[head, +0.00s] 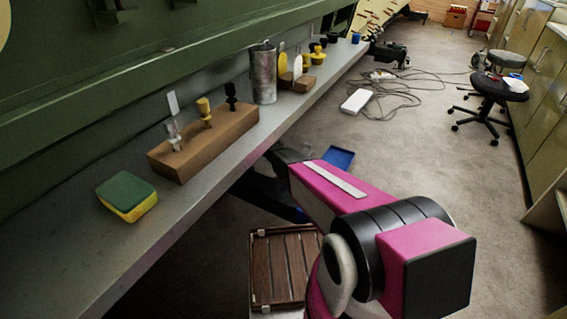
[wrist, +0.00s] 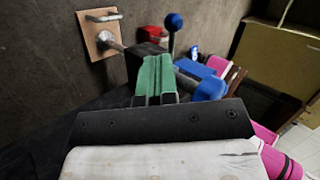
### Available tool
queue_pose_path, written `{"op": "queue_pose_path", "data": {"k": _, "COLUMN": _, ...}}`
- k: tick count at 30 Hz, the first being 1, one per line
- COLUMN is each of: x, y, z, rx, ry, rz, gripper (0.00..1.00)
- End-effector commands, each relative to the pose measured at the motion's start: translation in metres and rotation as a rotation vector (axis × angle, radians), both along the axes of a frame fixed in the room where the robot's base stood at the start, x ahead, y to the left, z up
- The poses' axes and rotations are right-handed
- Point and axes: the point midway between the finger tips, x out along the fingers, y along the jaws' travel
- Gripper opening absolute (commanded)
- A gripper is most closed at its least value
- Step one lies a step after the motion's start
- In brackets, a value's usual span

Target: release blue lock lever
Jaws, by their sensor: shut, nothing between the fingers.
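In the wrist view my gripper (wrist: 156,66) has green fingers pressed together, with nothing between them. A lever with a round blue knob (wrist: 174,20) on a thin dark stem stands beyond the fingertips, slightly right of them. It looks upright and apart from the fingers; I take it for the blue lock lever. Its base is partly hidden behind a dark block (wrist: 147,56). A red part (wrist: 152,33) sits left of the stem. In the head view I cannot make out the lever, and my pink arm hides most of the area near my gripper.
A wooden plate (wrist: 98,42) with a metal handle is on the dark wall at left in the wrist view. A blue rounded part (wrist: 210,88) lies right of the fingers. In the head view a grey shelf (head: 75,225) holds a sponge (head: 127,197) and wooden block (head: 190,160).

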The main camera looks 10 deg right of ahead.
Motion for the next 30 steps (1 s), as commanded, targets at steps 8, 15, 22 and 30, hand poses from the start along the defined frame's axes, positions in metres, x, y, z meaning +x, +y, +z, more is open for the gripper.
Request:
{"op": "queue_pose_path", "data": {"k": 8, "x": -0.011, "y": -0.033, "z": -0.032, "rx": -0.002, "ry": 0.001, "rz": -0.001, "gripper": 0.0}}
{"op": "queue_pose_path", "data": {"k": 15, "x": -0.014, "y": -0.044, "z": -0.042, "rx": 0.0, "ry": -0.001, "rz": -0.001, "gripper": 0.0}}
{"op": "queue_pose_path", "data": {"k": 22, "x": -0.014, "y": -0.044, "z": -0.042, "rx": 0.0, "ry": -0.001, "rz": -0.001, "gripper": 0.0}}
{"op": "queue_pose_path", "data": {"k": 30, "x": -0.014, "y": -0.048, "z": -0.042, "rx": -0.001, "ry": 0.001, "rz": -0.033, "gripper": 0.0}}
